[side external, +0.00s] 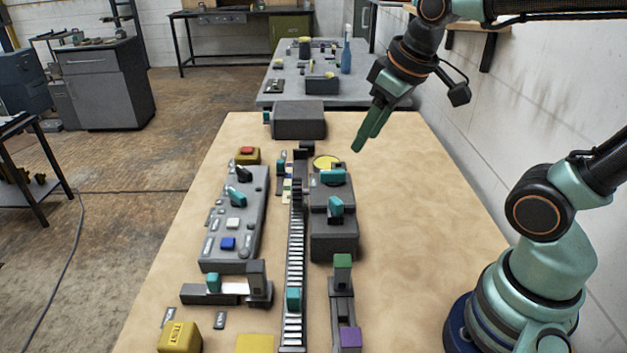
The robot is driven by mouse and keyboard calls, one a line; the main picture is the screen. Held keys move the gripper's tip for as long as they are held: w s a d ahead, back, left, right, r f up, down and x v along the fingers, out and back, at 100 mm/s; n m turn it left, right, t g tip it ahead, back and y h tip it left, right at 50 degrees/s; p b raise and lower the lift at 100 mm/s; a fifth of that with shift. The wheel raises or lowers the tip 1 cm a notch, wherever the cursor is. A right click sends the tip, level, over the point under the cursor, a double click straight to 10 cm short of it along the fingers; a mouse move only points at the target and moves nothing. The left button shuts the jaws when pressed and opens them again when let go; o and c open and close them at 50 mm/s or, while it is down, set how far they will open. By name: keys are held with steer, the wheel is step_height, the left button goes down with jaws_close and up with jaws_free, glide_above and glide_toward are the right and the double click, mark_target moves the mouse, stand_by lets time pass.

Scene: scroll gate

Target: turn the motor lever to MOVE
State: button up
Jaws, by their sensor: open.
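A grey control panel (233,240) lies on the left part of the wooden table. It carries a teal-and-black lever (238,197) and, beyond it, a black-tipped lever (243,174). The small labels on the panel are too small to read, so I cannot tell which lever is the motor one or what it points to. My gripper (357,148) is open and empty, pointing down above the right far part of the table. It is apart from the panel, with the track and dark blocks between them.
A toothed track (295,260) with a teal block (293,299) runs down the middle. Dark housings (333,240) with teal knobs stand right of it. The table's right side is clear.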

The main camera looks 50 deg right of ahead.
steer(key=w+d+n+g, duration=0.3)
steer(key=w+n, duration=0.1)
steer(key=w, duration=0.3)
steer(key=n+g, duration=0.2)
steer(key=n, duration=0.1)
glide_above(333, 171)
step_height(333, 171, down, 3)
step_height(333, 171, down, 12)
steer(key=shift+r, duration=0.1)
jaws_close()
